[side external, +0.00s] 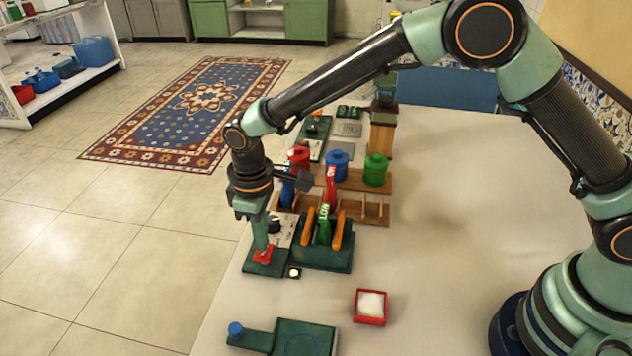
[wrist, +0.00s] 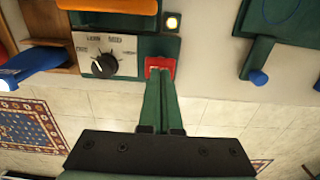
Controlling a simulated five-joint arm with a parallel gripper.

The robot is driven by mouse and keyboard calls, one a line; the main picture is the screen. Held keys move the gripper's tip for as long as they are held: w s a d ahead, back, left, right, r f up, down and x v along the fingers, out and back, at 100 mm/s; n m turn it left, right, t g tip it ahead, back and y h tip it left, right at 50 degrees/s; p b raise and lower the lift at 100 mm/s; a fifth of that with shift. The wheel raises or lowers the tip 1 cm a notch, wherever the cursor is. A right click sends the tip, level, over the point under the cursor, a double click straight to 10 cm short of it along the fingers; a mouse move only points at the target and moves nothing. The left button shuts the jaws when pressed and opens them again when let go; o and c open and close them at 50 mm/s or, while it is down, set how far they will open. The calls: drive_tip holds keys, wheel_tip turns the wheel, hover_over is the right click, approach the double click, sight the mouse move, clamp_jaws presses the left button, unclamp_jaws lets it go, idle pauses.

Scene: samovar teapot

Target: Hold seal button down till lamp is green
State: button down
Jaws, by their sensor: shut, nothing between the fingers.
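The red seal button (side external: 263,255) sits on a dark green base at the near left of the table. It also shows in the wrist view (wrist: 160,63). My gripper (side external: 263,247) points straight down with its shut, empty fingertips at the button, seemingly touching it; how far the button is pressed I cannot tell. In the wrist view my gripper (wrist: 159,78) partly covers the button. The lamp (side external: 294,272) beside the base glows pale yellow-white.
A dial panel (wrist: 104,55) with a black knob adjoins the button. A green stand with orange handles (side external: 337,230) is close on the right. Red, blue and green canisters (side external: 376,170) stand behind. A red tray (side external: 357,307) lies nearer; the table's right side is clear.

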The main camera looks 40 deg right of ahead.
drive_tip(key=shift+f, duration=0.1)
drive_tip(key=shift+f, duration=1.2)
idle(1.8)
drive_tip(key=shift+r, duration=2.55)
